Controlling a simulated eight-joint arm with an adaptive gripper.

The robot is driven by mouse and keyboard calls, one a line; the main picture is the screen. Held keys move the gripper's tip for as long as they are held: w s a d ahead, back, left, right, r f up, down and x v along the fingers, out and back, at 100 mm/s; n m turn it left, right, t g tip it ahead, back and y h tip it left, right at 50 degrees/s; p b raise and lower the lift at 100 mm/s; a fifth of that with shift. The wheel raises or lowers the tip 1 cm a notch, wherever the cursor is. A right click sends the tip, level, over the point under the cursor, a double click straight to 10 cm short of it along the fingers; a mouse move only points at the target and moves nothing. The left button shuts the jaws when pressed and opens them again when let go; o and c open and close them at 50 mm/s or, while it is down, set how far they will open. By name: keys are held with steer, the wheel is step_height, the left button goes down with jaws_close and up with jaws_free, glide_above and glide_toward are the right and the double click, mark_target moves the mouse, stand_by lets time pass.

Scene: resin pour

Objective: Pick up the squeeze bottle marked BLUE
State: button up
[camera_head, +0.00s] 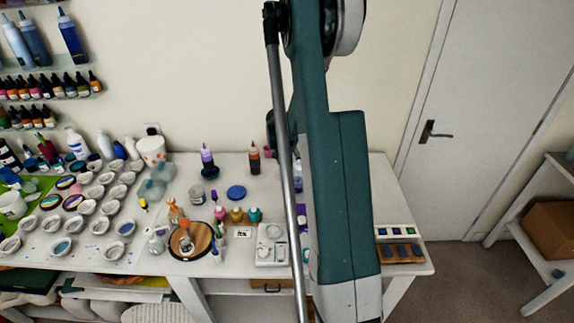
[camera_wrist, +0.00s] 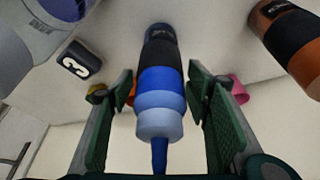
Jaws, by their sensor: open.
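A blue squeeze bottle (camera_wrist: 160,82) with a dark band and a blue nozzle stands between the fingers of my gripper (camera_wrist: 160,95) in the wrist view. The nozzle points toward the camera. The green fingers are open, one on each side of the bottle, with a visible gap on both sides. The lettering on its dark band is too small to read. In the head view my arm hides my gripper, and only a blue sliver (camera_head: 298,178) shows between arm parts, possibly this bottle.
The head view shows a purple bottle (camera_head: 207,161), a brown-orange bottle (camera_head: 255,160) and several cups at left.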

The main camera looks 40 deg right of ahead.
stand_by(0.5)
steer(key=c, duration=1.1)
